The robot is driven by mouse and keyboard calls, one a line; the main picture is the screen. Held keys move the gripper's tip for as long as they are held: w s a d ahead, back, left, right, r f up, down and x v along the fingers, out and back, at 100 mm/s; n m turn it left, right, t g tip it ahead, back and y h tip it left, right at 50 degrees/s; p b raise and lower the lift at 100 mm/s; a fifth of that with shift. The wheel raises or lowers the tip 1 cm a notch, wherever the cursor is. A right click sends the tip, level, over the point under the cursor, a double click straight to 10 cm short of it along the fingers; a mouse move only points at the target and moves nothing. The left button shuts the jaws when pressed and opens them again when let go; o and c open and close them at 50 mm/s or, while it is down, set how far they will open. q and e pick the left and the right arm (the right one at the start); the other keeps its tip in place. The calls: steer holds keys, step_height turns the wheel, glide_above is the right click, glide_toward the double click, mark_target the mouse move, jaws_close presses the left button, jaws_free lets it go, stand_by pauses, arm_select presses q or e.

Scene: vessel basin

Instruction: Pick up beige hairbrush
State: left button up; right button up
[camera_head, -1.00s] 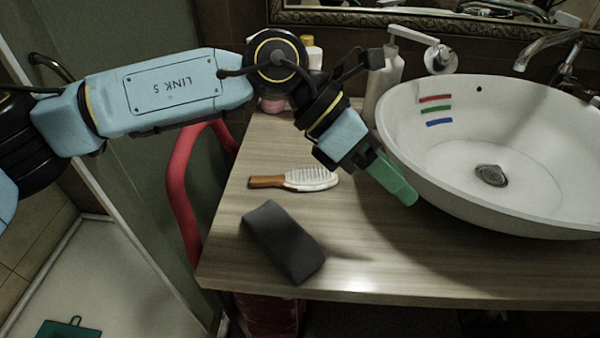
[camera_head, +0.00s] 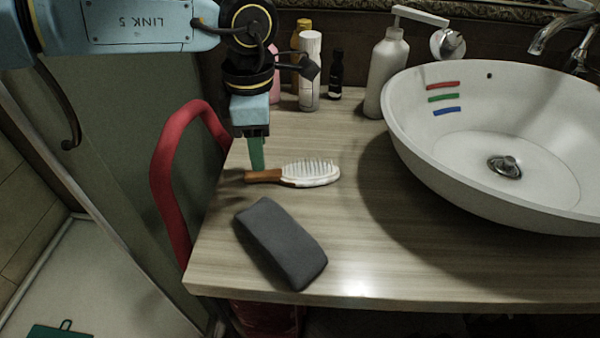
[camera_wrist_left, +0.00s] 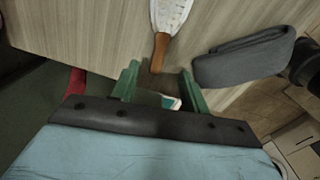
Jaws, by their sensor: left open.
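The hairbrush (camera_head: 301,174) lies on the wooden counter with its bristles up. It has a brown wooden handle pointing left and a pale head pointing right. My left gripper (camera_head: 257,160) hangs over the counter's left part, its green fingers pointing down beside the handle end. In the left wrist view the gripper (camera_wrist_left: 158,84) is open, and the brush handle (camera_wrist_left: 160,50) reaches toward the gap between the two fingers. The pale head (camera_wrist_left: 171,14) is cut off by the top edge there. Nothing is held. My right gripper is not in view.
A dark grey folded cloth (camera_head: 280,243) lies in front of the brush. A white basin (camera_head: 440,185) stands at right. A soap dispenser (camera_head: 387,75) and several bottles stand at the back. A red curved rail (camera_head: 165,175) runs beside the counter's left edge.

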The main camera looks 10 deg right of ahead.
mark_target(292, 171)
arm_select(q)
steer(key=shift+w+d+f+b, duration=0.1)
steer(key=shift+f+b, duration=0.25)
steer(key=shift+f, duration=1.05)
steer(key=shift+w+f+b, duration=0.1)
steer(key=shift+f+b, duration=0.25)
steer(key=shift+f, duration=1)
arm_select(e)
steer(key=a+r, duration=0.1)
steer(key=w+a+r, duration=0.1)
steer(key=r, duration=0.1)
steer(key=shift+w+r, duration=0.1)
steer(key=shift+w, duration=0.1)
arm_select(q)
steer(key=shift+c, duration=0.2)
jaws_close()
